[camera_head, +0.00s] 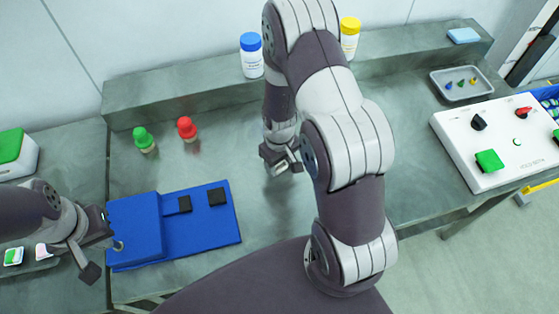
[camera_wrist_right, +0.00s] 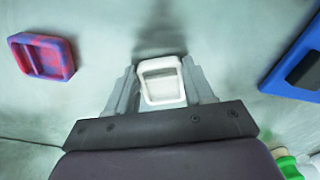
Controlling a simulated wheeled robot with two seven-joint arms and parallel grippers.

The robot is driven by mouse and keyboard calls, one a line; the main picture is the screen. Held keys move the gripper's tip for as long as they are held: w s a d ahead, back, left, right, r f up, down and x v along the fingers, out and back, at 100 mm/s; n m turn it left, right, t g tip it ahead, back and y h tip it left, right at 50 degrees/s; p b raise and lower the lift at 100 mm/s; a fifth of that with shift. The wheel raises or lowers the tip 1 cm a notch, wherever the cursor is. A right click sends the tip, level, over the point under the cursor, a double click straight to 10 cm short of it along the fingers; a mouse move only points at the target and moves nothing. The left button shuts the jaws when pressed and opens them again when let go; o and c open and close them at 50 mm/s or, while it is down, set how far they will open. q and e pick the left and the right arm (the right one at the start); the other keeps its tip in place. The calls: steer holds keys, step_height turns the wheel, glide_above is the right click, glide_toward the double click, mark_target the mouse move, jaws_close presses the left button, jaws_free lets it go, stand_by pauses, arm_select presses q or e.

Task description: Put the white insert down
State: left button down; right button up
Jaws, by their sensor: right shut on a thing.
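The white insert (camera_wrist_right: 162,96) is a small block with a recess in its face. It sits between the two fingers of my right gripper (camera_wrist_right: 161,88), which is shut on it. In the head view my right gripper (camera_head: 281,163) points down over the grey table, right of the blue fixture (camera_head: 190,250), and only a sliver of the insert shows. I cannot tell whether the insert touches the table. My left gripper (camera_head: 104,258) is beside the blue fixture's left end, fingers apart, with nothing seen held.
A red-and-blue square holder (camera_wrist_right: 68,57) lies left in the wrist view. Green-capped (camera_head: 144,140) and red-capped (camera_head: 187,129) vials stand behind the blue fixture. Blue-capped (camera_head: 251,56) and yellow-capped (camera_head: 349,38) bottles stand on the rear ledge. A white control box (camera_head: 460,130) is at right.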

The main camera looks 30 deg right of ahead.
mark_target(279, 169)
steer(key=shift+f, duration=0.1)
steer(key=o, duration=1.1)
step_height(279, 169, up, 12)
steer(key=shift+m+t, duration=0.7)
steer(key=shift+m, duration=0.1)
steer(key=s+a+r, duration=0.1)
steer(key=s+a, duration=0.1)
steer(key=s+a+r, duration=0.1)
steer(key=s+r, duration=0.1)
steer(key=s, duration=0.1)
steer(key=s+a+r, duration=0.1)
steer(key=s+a, duration=0.1)
steer(key=shift+s+a+r+b, duration=0.25)
steer(key=shift+a+r+b, duration=0.05)
steer(key=shift+b, duration=0.1)
